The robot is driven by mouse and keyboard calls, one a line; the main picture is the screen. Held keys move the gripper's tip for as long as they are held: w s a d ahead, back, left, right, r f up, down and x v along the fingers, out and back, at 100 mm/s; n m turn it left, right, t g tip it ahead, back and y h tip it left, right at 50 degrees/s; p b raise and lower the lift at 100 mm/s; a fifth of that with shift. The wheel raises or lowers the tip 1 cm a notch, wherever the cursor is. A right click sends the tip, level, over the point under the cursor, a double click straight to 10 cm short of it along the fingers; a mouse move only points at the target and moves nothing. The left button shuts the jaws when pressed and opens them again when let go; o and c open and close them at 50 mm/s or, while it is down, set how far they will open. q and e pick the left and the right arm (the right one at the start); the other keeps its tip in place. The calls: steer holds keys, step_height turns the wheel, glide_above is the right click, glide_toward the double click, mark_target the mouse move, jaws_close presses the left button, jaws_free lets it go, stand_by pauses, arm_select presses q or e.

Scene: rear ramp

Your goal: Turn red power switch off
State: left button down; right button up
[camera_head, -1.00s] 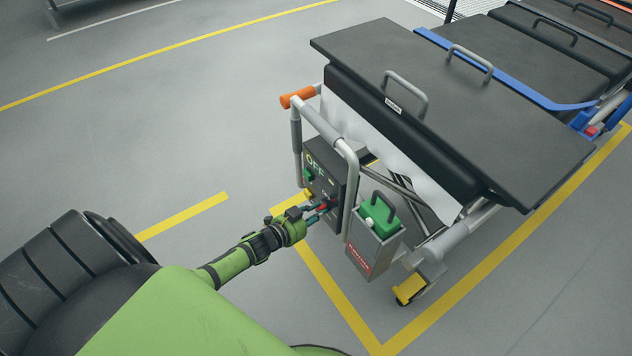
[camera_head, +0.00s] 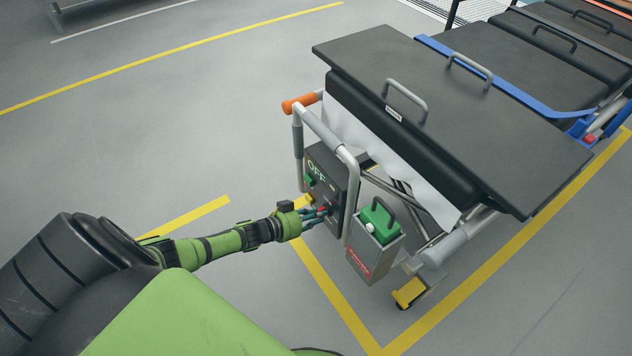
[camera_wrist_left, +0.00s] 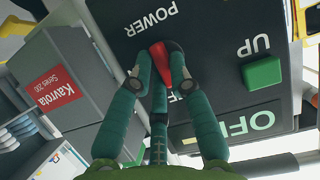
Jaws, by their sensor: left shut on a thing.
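The red power switch (camera_wrist_left: 159,60) shows in the left wrist view on a dark control box (camera_head: 340,176), just below the word POWER, which appears upside down. My left gripper (camera_wrist_left: 160,80) has its teal fingers around the red switch and is shut on it. In the head view the same gripper (camera_head: 318,214) reaches the front of the box from the left, and the switch is mostly hidden by the fingers. The box's display (camera_wrist_left: 248,124) reads OFF. My right gripper is not in view.
A green UP button (camera_wrist_left: 262,73) sits beside the switch on the box. A grey bin with a green container (camera_head: 380,220) hangs to the right. The bed's metal frame (camera_head: 352,190) curves around the box. Floor to the left is clear.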

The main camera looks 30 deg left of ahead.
arm_select(q)
steer(key=shift+a, duration=0.2)
steer(key=c, duration=1.1)
jaws_free()
steer(key=shift+w, duration=0.1)
steer(key=shift+c, duration=0.2)
steer(key=shift+d, duration=0.1)
steer(key=v, duration=1.2)
